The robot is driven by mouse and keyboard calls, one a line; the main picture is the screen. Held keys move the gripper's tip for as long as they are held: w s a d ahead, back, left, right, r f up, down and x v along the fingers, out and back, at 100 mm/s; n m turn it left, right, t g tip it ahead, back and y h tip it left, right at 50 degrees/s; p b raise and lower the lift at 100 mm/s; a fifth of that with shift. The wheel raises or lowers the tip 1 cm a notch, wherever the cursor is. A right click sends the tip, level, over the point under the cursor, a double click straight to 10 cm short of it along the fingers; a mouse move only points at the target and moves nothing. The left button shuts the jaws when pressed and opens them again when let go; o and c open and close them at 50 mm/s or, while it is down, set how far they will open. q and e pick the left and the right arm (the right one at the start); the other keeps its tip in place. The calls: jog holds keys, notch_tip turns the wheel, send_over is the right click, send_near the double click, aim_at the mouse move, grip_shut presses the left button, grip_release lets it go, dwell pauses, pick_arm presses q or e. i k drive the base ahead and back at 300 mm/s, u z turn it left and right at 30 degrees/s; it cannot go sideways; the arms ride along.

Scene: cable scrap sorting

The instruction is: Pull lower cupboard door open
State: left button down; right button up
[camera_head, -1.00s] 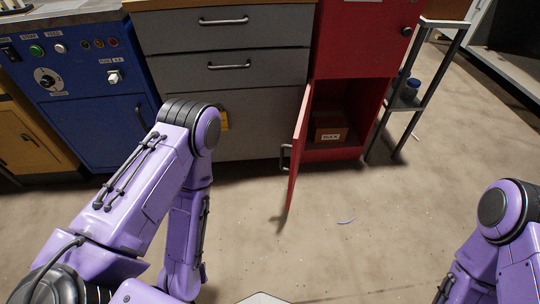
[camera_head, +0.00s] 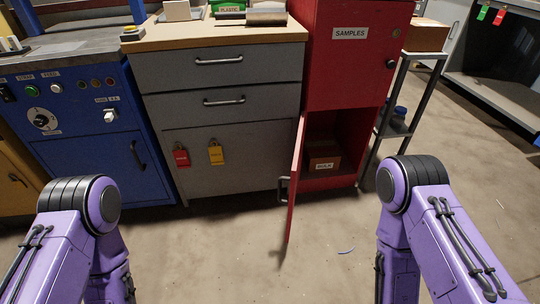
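The red cupboard (camera_head: 350,75) stands right of centre with a "SAMPLES" label on its closed upper part. Its lower door (camera_head: 295,190) is swung out toward me, seen nearly edge-on, hinged at the left. A dark bar handle (camera_head: 283,189) is on the door's left-facing side. Inside the lower compartment sits a brown box (camera_head: 324,158) with a white label. My two purple arms show at the lower left and lower right, bent at the elbow. Both grippers are outside the picture, and neither arm appears to touch the door.
A grey drawer unit (camera_head: 225,110) with red (camera_head: 181,157) and yellow (camera_head: 216,153) tags stands left of the cupboard. A blue control cabinet (camera_head: 85,150) is further left. A narrow metal shelf stand (camera_head: 410,100) is close on the right.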

aim_at(294, 179)
jog(key=i, duration=0.95)
jog(key=z, duration=0.45)
